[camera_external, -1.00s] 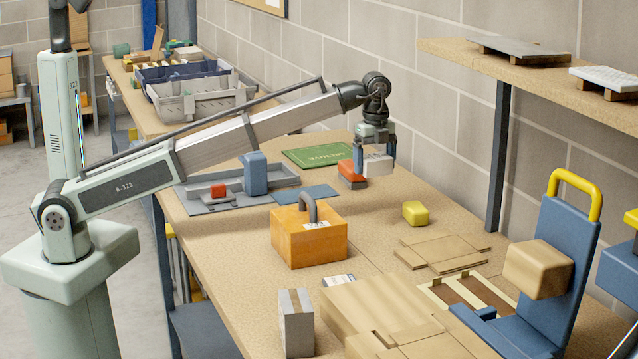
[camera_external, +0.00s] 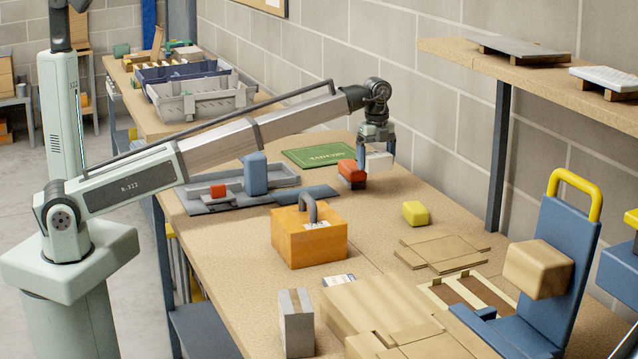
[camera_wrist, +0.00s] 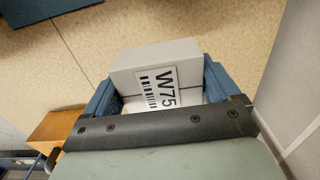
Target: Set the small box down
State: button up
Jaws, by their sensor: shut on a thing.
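The small box is a light grey-white carton (camera_wrist: 165,72) with a white label reading W75 and a barcode in the wrist view. It sits between the two blue fingers of my gripper (camera_wrist: 158,90), which is shut on it. In the external view my gripper (camera_external: 376,158) holds the small box (camera_external: 380,162) over the rear part of the bench, near the block wall. The box's underside is hard to see, so I cannot tell whether it touches the bench.
An orange-red block (camera_external: 351,174) is just left of the held box. A green mat (camera_external: 318,155) lies behind it. An orange box with a grey handle (camera_external: 308,240) and a yellow block (camera_external: 415,213) stand in front. Bare bench top (camera_external: 375,210) lies between them.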

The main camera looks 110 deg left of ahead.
aim_at(375, 201)
jog(key=shift+f, duration=5)
jog(key=shift+f, duration=0.15)
jog(key=o, duration=0.8)
notch_tip(375, 201, up, 12)
jog(key=shift+r, duration=0.2)
